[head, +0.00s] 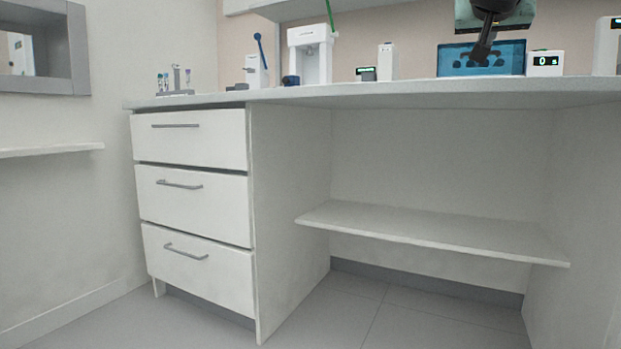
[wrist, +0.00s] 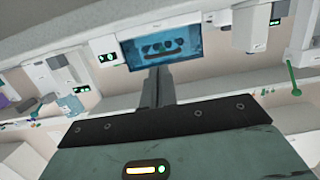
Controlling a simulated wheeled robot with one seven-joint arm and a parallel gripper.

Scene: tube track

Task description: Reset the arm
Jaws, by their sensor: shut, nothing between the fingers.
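My gripper (head: 481,54) hangs at the top right of the head view, in front of the blue screen (head: 455,60). Its dark fingers are together with nothing between them. In the wrist view the fingers (wrist: 158,88) point toward the same blue screen (wrist: 160,46). The rest of my arm is cut off by the top edge of the head view. I cannot tell how far the fingertips are from the screen or the counter.
The long counter (head: 400,92) holds a tube rack (head: 175,84), a white dispenser (head: 310,52), a small white box (head: 387,61) and a display reading 0 (head: 545,63). Below are three closed drawers (head: 195,205) and a low shelf (head: 430,232). The floor in front is clear.

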